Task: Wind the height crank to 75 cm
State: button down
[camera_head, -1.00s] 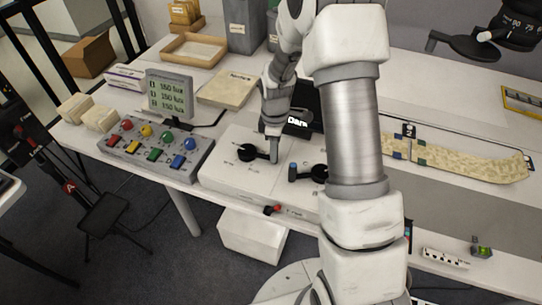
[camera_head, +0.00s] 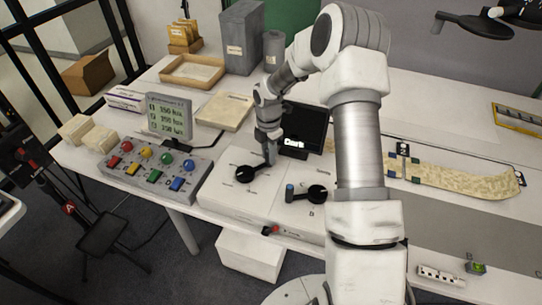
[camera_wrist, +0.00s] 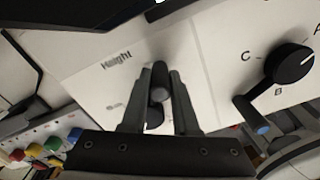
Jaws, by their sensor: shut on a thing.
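The height crank (camera_head: 244,174) is a black hub with an arm on the left part of a white panel (camera_head: 225,190) on the desk. Its arm points to the upper right in the head view. My gripper (camera_head: 269,160) reaches down from behind and is shut on the crank's handle. In the wrist view the black crank handle (camera_wrist: 158,92) stands between the two grey fingers of my gripper (camera_wrist: 159,74), beside the printed word "Height". No height reading in cm can be made out.
A second black dial (camera_head: 317,194) with a blue-tipped lever is right of the crank. A button box (camera_head: 150,168) with a lux display (camera_head: 169,117) stands left. A dark screen (camera_head: 304,124) is behind the panel. My arm hides part of the desk.

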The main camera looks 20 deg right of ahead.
jog(key=shift+w+a+r+n, duration=0.15)
jog(key=shift+w+n, duration=0.45)
jog(key=shift+n, duration=0.1)
jog(key=c, duration=0.7)
grip_release()
jog(key=shift+o, duration=0.2)
notch_tip(320, 180, up, 17)
jog(key=p, duration=0.1)
jog(key=shift+s+r, duration=0.1)
